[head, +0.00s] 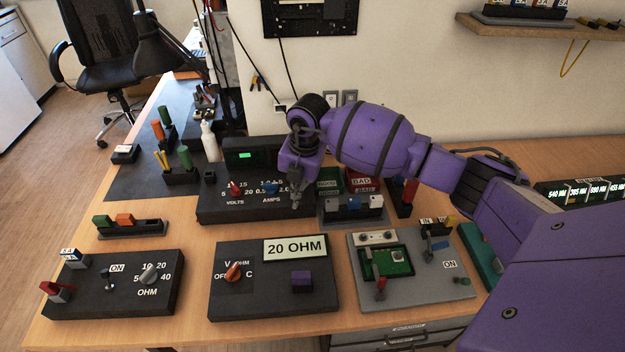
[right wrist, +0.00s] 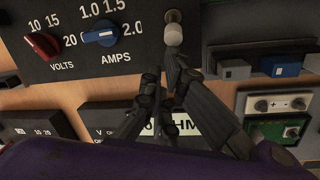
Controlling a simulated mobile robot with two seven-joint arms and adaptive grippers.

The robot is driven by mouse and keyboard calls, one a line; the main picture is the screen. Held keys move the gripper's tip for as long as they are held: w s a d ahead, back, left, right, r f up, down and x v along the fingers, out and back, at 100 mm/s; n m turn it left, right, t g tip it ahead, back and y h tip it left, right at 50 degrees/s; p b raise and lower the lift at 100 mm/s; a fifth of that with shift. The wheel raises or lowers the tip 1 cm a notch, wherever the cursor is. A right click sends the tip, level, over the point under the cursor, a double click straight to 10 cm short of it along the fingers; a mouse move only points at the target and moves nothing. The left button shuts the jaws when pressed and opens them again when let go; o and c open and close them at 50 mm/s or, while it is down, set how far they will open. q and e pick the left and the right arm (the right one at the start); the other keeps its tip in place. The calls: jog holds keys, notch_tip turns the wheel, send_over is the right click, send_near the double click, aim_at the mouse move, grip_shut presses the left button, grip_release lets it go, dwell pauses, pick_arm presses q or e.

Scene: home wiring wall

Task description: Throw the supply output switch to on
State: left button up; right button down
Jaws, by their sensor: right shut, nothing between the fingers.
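The supply (head: 240,201) is a black box at the back middle of the bench, with a lit green display (head: 243,155). Its red VOLTS knob (right wrist: 43,45) and blue AMPS knob (right wrist: 104,34) show in the right wrist view. The output switch (right wrist: 173,32), a small lever with a pale tip, is right of the AMPS knob and points down in that picture. In the head view my gripper hides it. My right gripper (head: 296,202) is shut and empty; its fingertips (right wrist: 166,72) are just below the lever. I cannot tell whether they touch it. My left gripper is not in view.
A grey block with blue and white pieces (head: 352,207) stands right of the supply. In front are a black 20 OHM meter box (head: 270,310), a grey board with a green circuit (head: 430,280) and a black OHM box (head: 110,300). Bare wood lies between them.

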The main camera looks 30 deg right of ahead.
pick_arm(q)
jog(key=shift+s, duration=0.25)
pick_arm(e)
jog(key=shift+w+r, duration=0.2)
jog(key=shift+r, duration=0.05)
jog(key=shift+w+r+g, duration=0.2)
jog(key=shift+g, duration=0.3)
jog(key=shift+w+d+r+g+y, duration=0.15)
jog(key=shift+w+r+g+y, duration=0.15)
jog(key=shift+r+g+y, duration=0.15)
jog(key=shift+w+d+r, duration=0.3)
jog(key=shift+w+r, duration=0.1)
jog(key=shift+w, duration=0.35)
jog(key=shift+w+d+r, duration=0.2)
jog(key=shift+w, duration=0.3)
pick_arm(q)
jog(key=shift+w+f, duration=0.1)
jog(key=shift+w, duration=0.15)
pick_arm(e)
jog(key=shift+w+d+r, duration=0.1)
jog(key=shift+w+d, duration=0.1)
jog(key=shift+w, duration=0.3)
jog(key=shift+w+d, duration=0.15)
jog(key=shift+w, duration=0.35)
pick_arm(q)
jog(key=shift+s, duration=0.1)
pick_arm(e)
jog(key=shift+w, duration=0.15)
